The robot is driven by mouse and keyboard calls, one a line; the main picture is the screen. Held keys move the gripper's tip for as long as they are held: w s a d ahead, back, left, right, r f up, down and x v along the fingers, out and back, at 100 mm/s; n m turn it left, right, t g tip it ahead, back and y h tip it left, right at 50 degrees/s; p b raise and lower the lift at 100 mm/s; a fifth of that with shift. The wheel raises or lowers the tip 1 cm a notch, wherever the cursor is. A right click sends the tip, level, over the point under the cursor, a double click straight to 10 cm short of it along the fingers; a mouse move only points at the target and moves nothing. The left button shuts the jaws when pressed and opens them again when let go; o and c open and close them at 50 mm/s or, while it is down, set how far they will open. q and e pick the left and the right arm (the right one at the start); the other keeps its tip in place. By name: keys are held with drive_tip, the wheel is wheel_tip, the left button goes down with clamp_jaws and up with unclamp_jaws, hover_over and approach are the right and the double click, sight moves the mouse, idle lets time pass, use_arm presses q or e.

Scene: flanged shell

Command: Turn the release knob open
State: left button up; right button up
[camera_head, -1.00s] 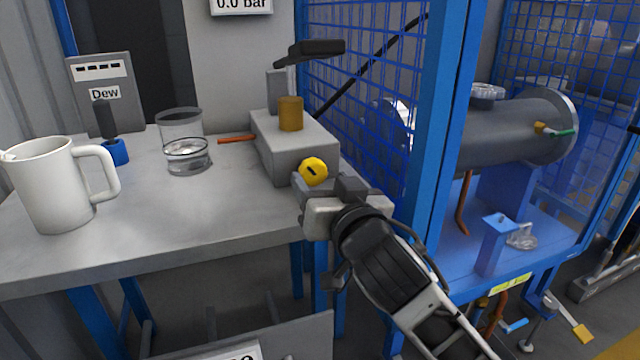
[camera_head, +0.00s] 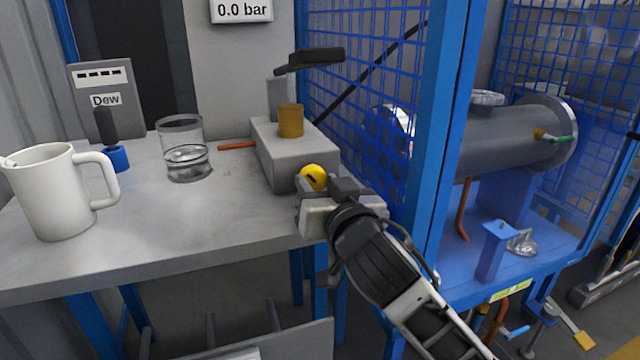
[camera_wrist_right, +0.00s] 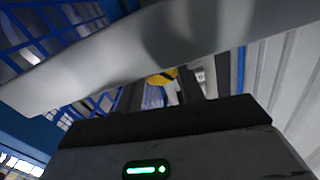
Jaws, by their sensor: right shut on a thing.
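The yellow release knob (camera_head: 313,177) sits on the front of a grey pump block (camera_head: 280,150) at the table's right end. My right gripper (camera_head: 322,187) reaches in from the lower right and is shut on the knob, whose top shows beside the fingers. In the right wrist view, part of the yellow knob (camera_wrist_right: 162,77) shows between the dark fingers (camera_wrist_right: 165,90); the table's edge covers much of the view. The knob's exact turn is hard to tell. My left gripper is not in view.
A white mug (camera_head: 58,190), a glass of water (camera_head: 184,150) and a blue-based tool (camera_head: 115,150) stand on the table (camera_head: 150,240). A blue mesh guard post (camera_head: 440,120) rises just right of my right arm. A gauge sign (camera_head: 241,10) reads 0.0 bar.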

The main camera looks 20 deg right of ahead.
drive_tip(key=shift+r+n+p, duration=0.2)
drive_tip(key=shift+n+p, duration=0.6)
drive_tip(key=shift+p, duration=0.15)
drive_tip(key=shift+n+p, duration=0.8)
drive_tip(key=shift+p, duration=0.05)
drive_tip(key=shift+n+p, duration=0.5)
drive_tip(key=n+p, duration=0.4)
drive_tip(key=shift+a+f+n, duration=0.15)
drive_tip(key=shift+n, duration=0.25)
drive_tip(key=shift+f+n+p, duration=0.1)
drive_tip(key=shift+n+p, duration=0.35)
drive_tip(key=shift+n, duration=0.35)
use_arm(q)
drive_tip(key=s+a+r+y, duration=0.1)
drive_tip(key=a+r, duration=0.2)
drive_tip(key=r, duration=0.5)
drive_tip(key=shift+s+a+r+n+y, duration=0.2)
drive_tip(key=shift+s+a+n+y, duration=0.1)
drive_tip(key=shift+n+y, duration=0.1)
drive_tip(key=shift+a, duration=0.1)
use_arm(e)
drive_tip(key=o, duration=1)
drive_tip(key=shift+c, duration=0.2)
